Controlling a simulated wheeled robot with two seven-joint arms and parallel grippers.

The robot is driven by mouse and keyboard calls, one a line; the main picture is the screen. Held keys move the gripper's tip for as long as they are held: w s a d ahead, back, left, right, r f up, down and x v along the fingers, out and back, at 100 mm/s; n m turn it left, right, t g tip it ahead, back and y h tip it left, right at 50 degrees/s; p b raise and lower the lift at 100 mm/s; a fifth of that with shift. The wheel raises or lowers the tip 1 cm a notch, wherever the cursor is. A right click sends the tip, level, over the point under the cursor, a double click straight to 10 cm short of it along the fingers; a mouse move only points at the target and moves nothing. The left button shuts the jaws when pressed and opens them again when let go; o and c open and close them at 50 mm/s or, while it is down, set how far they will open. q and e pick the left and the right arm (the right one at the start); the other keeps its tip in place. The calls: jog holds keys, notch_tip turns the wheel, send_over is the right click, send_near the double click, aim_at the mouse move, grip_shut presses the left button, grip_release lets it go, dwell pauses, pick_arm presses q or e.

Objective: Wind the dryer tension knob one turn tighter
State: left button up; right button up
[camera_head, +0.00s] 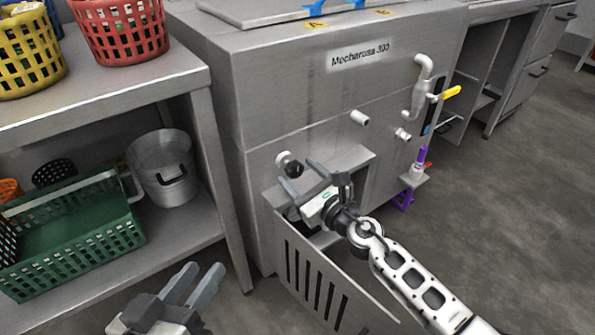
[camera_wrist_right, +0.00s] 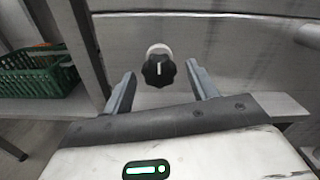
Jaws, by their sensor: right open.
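The tension knob is a black lobed knob (camera_head: 294,169) with a white line, on a pale round base on the front of the steel Mecharusa 300 machine (camera_head: 330,85). In the right wrist view the knob (camera_wrist_right: 159,70) faces me, its line about upright. My right gripper (camera_head: 304,175) is open just in front of the knob. In the right wrist view its fingers (camera_wrist_right: 160,85) stand either side of the knob, apart from it. My left gripper (camera_head: 202,281) is open and empty at the lower left, away from the machine.
A slotted panel (camera_head: 318,285) hangs open below my right gripper, under a small ledge (camera_head: 352,160). A steel shelf (camera_head: 100,95) at left holds a green crate (camera_head: 75,240) and a pot (camera_head: 162,170). Pipes and a yellow-handled valve (camera_head: 452,92) are right of the knob.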

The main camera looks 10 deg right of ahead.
jog(key=shift+w+a, duration=0.3)
jog(key=shift+w, duration=0.35)
jog(key=c, duration=1)
